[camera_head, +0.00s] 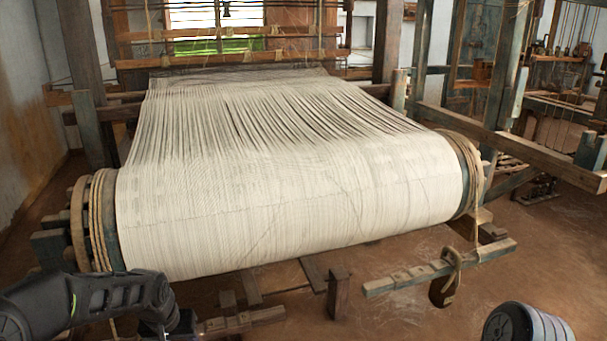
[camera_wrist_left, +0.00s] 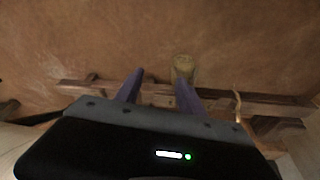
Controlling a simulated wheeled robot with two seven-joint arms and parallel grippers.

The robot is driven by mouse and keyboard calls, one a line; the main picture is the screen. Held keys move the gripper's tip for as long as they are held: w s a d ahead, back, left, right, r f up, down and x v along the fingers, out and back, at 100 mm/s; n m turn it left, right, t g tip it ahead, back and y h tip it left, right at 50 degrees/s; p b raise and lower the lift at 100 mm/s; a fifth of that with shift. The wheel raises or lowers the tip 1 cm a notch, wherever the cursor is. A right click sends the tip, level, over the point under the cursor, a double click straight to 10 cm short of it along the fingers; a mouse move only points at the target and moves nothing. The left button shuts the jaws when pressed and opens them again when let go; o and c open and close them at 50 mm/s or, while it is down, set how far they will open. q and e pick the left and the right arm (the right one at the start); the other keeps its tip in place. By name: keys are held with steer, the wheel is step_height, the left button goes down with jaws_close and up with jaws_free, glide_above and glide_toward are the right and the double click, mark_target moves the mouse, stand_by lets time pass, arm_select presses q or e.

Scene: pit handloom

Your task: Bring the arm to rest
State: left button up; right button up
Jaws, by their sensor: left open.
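My left arm comes in at the lower left of the head view, in front of the loom's cloth beam; its gripper is not clear there. In the left wrist view my left gripper (camera_wrist_left: 158,84) is open, with its two dark fingers apart and nothing between their tips. It points down over the brown floor (camera_wrist_left: 120,35) and a wooden bar (camera_wrist_left: 225,97). My right gripper is not in view.
The large roll of white warp (camera_head: 290,205) fills the middle of the head view, with a wooden beam end (camera_head: 78,225) near my left arm. A low wooden bar (camera_head: 440,267) stands at the front right. A small rounded yellowish thing (camera_wrist_left: 184,64) is beside the bar below.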

arm_select(q)
steer(key=s+d+f+h+p, duration=0.25)
steer(key=s+d+f, duration=0.25)
steer(key=d, duration=0.3)
steer(key=s+d+f+h+p, duration=0.1)
steer(key=s+d+f+p, duration=0.3)
steer(key=d, duration=0.3)
steer(key=s+d+f+g+p, duration=0.1)
steer(key=s+d+f+p, duration=0.1)
steer(key=s, duration=0.7)
steer(key=s+d+f+g+p, duration=0.1)
steer(key=s+d, duration=0.3)
steer(key=s, duration=0.5)
steer(key=shift+s+f+h+p, duration=0.2)
steer(key=shift+f+h+p, duration=0.15)
steer(key=shift+f+p, duration=0.1)
steer(key=shift+c, duration=0.5)
